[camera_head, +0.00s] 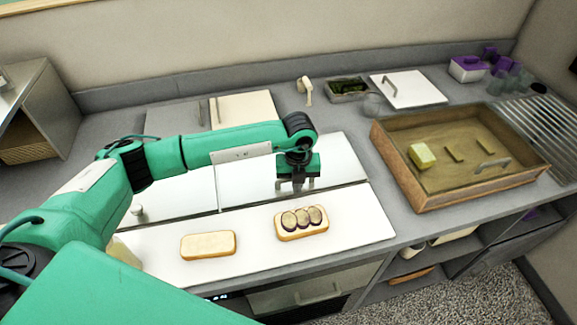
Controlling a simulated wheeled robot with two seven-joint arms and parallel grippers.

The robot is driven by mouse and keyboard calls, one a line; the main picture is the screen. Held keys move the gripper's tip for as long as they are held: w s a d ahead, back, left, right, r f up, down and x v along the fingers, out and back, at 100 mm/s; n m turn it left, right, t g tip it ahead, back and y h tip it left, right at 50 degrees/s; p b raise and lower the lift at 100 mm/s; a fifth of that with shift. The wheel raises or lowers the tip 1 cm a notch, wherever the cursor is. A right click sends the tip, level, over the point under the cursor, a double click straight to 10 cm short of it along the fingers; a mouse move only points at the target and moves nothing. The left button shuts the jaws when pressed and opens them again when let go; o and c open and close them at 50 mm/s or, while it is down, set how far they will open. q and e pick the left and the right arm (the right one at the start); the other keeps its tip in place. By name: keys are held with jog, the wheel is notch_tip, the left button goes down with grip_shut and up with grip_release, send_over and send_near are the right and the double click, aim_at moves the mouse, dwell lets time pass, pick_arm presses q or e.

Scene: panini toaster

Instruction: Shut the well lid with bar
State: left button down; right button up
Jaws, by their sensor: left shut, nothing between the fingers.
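A pale steel counter unit has two flat panels side by side behind a white board. The right panel (339,163) lies under my left gripper (296,187), and it looks flat and level. The left panel (175,196) has a small round knob (137,210). I cannot tell if the right panel carries a bar, as my gripper covers part of it. My left gripper points down just over the front part of the right panel, shut and empty. Whether it touches the panel is unclear. My right gripper is not in view.
A white board (255,252) in front holds plain bread (208,245) and bread with dark slices (301,222). A wooden tray (385,160) stands right. White plates with bar handles lie at the back middle (250,108) and back right (415,90), beside a well of greens (348,88).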

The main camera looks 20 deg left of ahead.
pick_arm(q)
jog(key=shift+s+d+r+p, duration=0.15)
jog(key=shift+r+p, duration=0.65)
jog(key=shift+r, duration=0.7)
jog(key=shift+s+a+r+p, duration=0.1)
jog(key=shift+r+p, duration=0.7)
jog(key=shift+r, duration=0.65)
jog(key=shift+d+f, duration=0.1)
